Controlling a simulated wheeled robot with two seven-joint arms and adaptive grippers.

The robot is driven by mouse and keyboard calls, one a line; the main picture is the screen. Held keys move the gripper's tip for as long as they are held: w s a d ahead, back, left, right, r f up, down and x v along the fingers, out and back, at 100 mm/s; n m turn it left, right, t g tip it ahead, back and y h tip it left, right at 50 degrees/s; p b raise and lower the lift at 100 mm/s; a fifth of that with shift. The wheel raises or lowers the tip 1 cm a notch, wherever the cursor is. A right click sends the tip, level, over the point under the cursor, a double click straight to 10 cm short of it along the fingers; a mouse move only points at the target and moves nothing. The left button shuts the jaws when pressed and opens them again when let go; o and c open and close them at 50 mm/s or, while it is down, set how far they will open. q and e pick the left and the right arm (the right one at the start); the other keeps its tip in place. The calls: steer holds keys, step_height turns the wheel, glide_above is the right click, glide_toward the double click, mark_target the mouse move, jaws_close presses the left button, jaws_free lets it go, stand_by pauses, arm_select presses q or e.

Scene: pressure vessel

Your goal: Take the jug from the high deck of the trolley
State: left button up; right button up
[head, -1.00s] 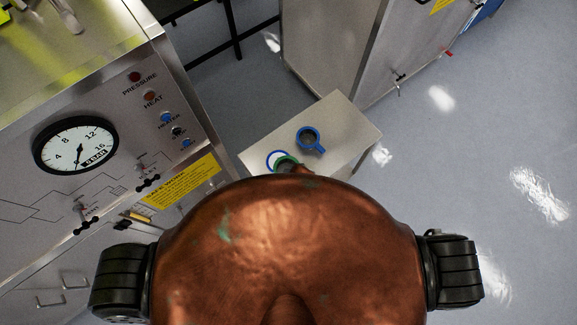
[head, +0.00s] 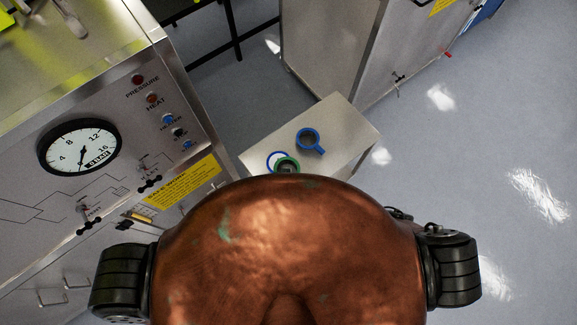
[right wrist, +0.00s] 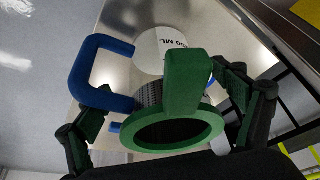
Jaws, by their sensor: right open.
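The trolley's pale top deck (head: 345,118) shows ahead of my body in the head view. On it stand a dark cup with a blue rim and handle (head: 308,138), a white vessel with a blue rim (head: 272,157), likely the jug, and a green-rimmed cup (head: 287,165), partly hidden by my body. In the right wrist view, the white jug (right wrist: 150,52) bears "ML" lettering, and a blue loop handle (right wrist: 90,68) shows beside it. The green-rimmed mesh cup (right wrist: 215,125) overlaps it in front. My right gripper (right wrist: 163,85) is open, its fingers either side of these vessels; contact is unclear.
A steel control panel with a gauge (head: 80,146) stands close on the left. A steel cabinet (head: 325,45) stands behind the trolley. The floor (head: 470,150) to the right is clear.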

steer(key=x, duration=0.3)
steer(key=shift+w+a+f, duration=0.15)
steer(key=shift+w+f, duration=0.05)
steer(key=shift+f, duration=0.05)
steer(key=shift+c, duration=0.4)
steer(key=c, duration=1.2)
